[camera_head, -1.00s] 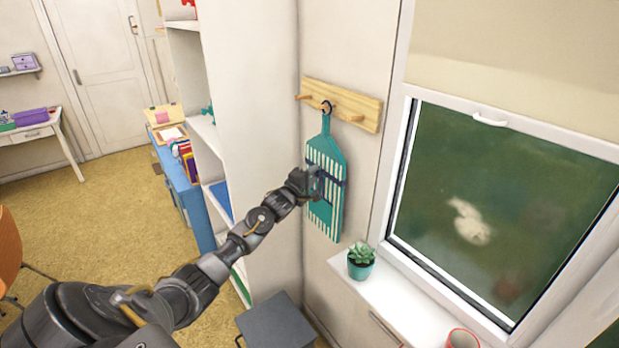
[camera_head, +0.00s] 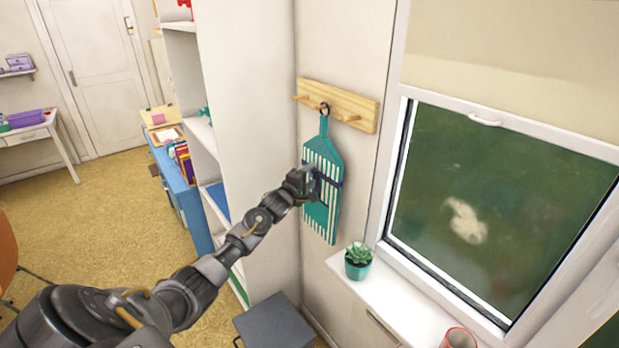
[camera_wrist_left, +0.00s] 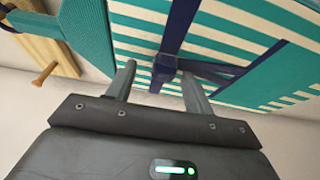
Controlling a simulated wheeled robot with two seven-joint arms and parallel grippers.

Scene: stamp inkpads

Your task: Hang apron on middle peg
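The teal-and-white striped apron (camera_head: 322,222) hangs against the wall. Its dark loop (camera_head: 324,107) is around the middle peg of the wooden peg rack (camera_head: 361,107). My left gripper (camera_head: 313,180) is in front of the apron at the height of its navy waist tie. In the left wrist view, the two fingers of the left gripper (camera_wrist_left: 160,74) stand apart. The navy knot (camera_wrist_left: 164,66) of the apron (camera_wrist_left: 135,45) lies between and just beyond the fingertips, with gaps on both sides. A peg (camera_wrist_left: 45,73) shows at the left there. My right gripper is not in view.
A tall white shelf (camera_head: 247,130) stands close left of the apron. A window (camera_head: 490,215) is to the right. A potted succulent (camera_head: 358,262) and a red-rimmed cup (camera_head: 459,338) stand on the white sill (camera_head: 385,300). A grey box (camera_head: 273,325) is below.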

